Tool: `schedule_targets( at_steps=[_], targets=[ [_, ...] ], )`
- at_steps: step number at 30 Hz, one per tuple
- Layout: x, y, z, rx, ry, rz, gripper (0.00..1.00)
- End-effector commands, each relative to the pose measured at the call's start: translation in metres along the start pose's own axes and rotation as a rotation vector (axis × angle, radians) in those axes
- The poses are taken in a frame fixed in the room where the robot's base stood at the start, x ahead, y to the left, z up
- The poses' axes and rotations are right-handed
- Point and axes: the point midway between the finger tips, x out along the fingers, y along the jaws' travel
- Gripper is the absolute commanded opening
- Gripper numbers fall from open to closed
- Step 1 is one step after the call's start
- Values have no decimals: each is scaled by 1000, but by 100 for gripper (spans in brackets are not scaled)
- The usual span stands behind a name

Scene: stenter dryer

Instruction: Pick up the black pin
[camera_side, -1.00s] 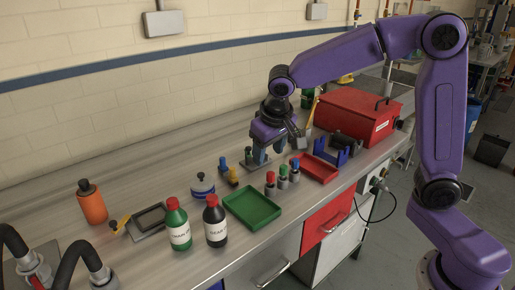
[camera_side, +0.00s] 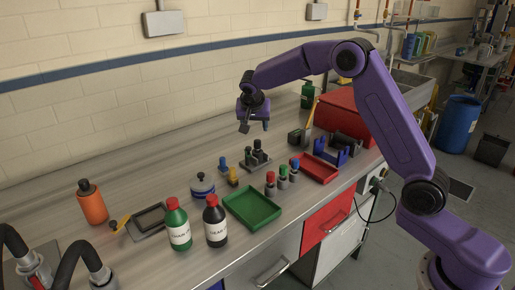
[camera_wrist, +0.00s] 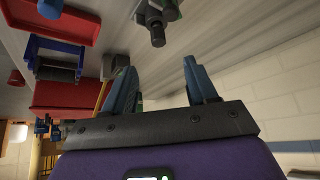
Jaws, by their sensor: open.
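A black pin (camera_side: 257,146) stands upright in a small grey holder (camera_side: 262,163) on the bench. A second dark pin (camera_side: 248,156) stands beside it. The wrist view shows one dark pin (camera_wrist: 157,34) and part of the grey holder (camera_wrist: 152,14) at the top edge, beyond my fingertips. My gripper (camera_side: 254,124) is raised above the holder, apart from both pins. Its two blue fingers are spread with nothing between them, as the wrist view of my gripper (camera_wrist: 160,76) shows.
Blue (camera_side: 223,163) and yellow pins (camera_side: 233,177) stand left of the holder. Red (camera_side: 270,183), green (camera_side: 283,177) and blue-topped pins (camera_side: 295,170) stand in front. A green tray (camera_side: 267,225), red tray (camera_side: 333,176) and blue cradle (camera_side: 322,151) lie nearby.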

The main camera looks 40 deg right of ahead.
Motion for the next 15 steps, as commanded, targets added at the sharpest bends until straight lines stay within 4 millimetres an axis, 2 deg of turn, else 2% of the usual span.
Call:
schedule_targets(
  at_steps=[3,9,15],
  targets=[
    [24,0,1,0,-2,3,57],
    [59,0,1,-1,-2,1,57],
    [77,0,0,-1,-1,-1,57]
  ],
)
